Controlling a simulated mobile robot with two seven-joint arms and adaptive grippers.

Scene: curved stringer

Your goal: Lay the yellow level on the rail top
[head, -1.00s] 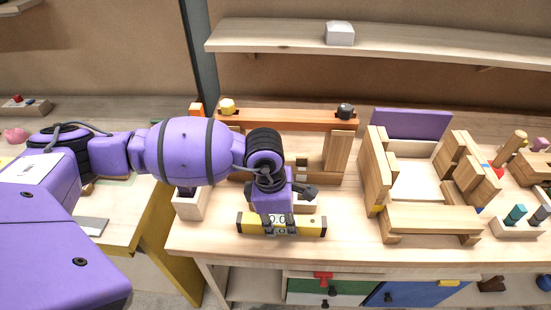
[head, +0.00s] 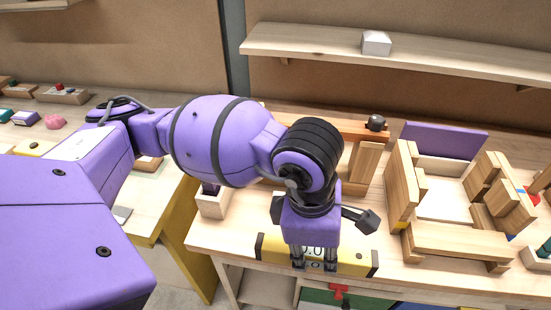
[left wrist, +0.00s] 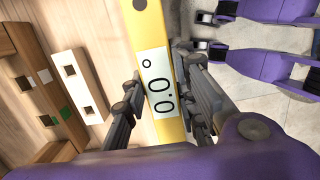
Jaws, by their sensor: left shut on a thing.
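The yellow level (head: 355,263) has dark end caps and a pale display reading 0.0. It lies crosswise at the front edge of the workbench in the head view. My left gripper (head: 314,263) points down and is shut on its middle. In the left wrist view the level (left wrist: 147,25) runs between the two fingers (left wrist: 160,100). An orange-brown rail (head: 343,124) stands along the back of the bench, with a dark knob (head: 376,122) on its right end. My left arm hides much of the rail.
A wooden frame assembly with a purple panel (head: 445,140) stands to the right on the bench. A shelf (head: 420,55) with a white box (head: 376,43) hangs above. A pale slotted block (left wrist: 80,80) lies beside the level in the wrist view.

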